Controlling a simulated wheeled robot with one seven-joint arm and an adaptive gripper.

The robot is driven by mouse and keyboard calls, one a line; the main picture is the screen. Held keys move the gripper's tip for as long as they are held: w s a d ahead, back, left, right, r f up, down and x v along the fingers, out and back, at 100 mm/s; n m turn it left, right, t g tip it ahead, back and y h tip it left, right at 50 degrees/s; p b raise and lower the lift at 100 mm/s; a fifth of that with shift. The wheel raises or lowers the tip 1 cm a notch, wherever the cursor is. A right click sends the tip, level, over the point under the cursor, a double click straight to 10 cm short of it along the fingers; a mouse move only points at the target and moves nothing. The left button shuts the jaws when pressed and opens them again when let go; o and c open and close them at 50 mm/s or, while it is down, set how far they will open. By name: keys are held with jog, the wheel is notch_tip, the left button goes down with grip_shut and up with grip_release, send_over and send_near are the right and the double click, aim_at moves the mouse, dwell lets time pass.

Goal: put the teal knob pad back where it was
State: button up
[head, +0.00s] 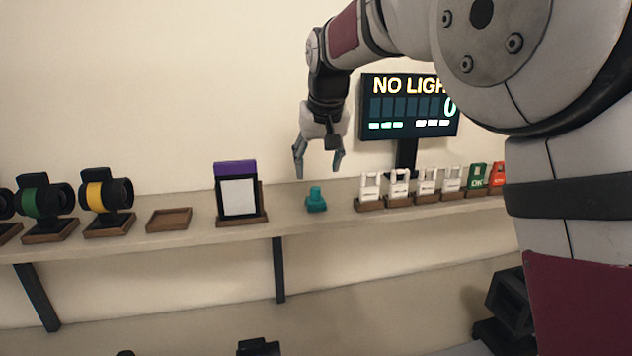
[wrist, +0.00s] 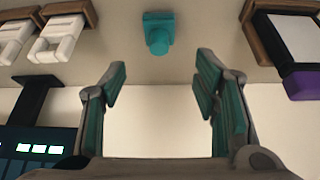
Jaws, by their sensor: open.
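The teal knob pad (head: 316,199) stands upright on the shelf, between the purple-topped card stand and the row of white pieces. It has a wide base with a narrower knob on top. In the wrist view the teal knob pad (wrist: 158,32) is at the top centre, beyond the fingertips. My gripper (head: 319,172) is open and empty, pointing down above the pad and apart from it. In the wrist view my gripper (wrist: 160,72) shows both teal-lined fingers spread wide with nothing between them.
The shelf (head: 290,204) also holds a purple-topped card stand (head: 238,198), an empty wooden tray (head: 169,219), ringed lens pieces (head: 105,195) and white pieces (head: 399,184) in wooden holders. Green and red cards stand at right. A "NO LIGHT"-like display (head: 408,108) rises behind the shelf.

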jog(key=s+d+r+m, duration=0.1)
jog(key=s+d+r, duration=0.1)
jog(key=s+d, duration=0.6)
jog(key=s+d+r, duration=0.1)
jog(key=s+d, duration=0.3)
jog(key=s, duration=0.8)
jog(key=s+d+f, duration=0.2)
jog(key=s+f, duration=0.2)
jog(key=s, duration=0.4)
jog(key=s+d+f, duration=0.2)
jog(key=s+f, duration=0.3)
jog(key=s, duration=0.4)
jog(key=shift+s+d+f+m+h, duration=0.2)
jog(key=shift+d+m+h, duration=0.1)
jog(key=shift+m+h, duration=0.1)
